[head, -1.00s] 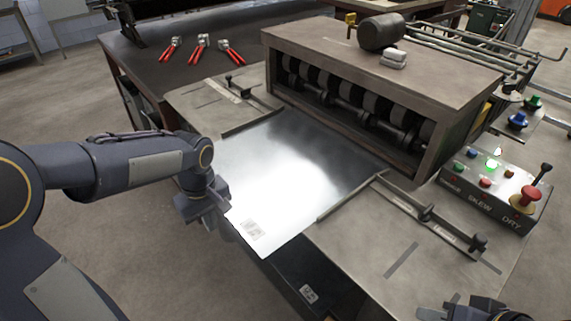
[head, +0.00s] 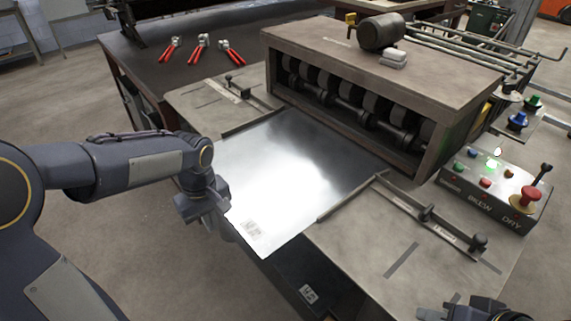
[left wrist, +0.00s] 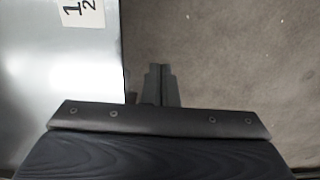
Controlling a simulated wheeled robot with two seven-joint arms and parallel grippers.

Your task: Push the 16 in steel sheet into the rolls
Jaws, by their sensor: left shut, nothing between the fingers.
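The shiny steel sheet (head: 290,170) lies flat on the feed table, its far edge by the front of the roll machine. A printed label (head: 250,229) is on its near left corner. The rolls (head: 350,98) are a dark row inside the housing; I cannot tell whether the sheet touches them. My left gripper (head: 224,222) is shut and empty beside the sheet's near left edge. In the left wrist view its closed fingers (left wrist: 158,84) are just right of the sheet (left wrist: 40,70), over the floor. My right gripper (head: 462,308) is partly cut off at the bottom right.
Guide bars flank the sheet, the right one (head: 430,218) with black knobs. A control box (head: 490,185) with coloured buttons and a red stop stands right. A mallet (head: 380,33) lies on the housing. Red-handled pliers (head: 200,48) lie on the back table.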

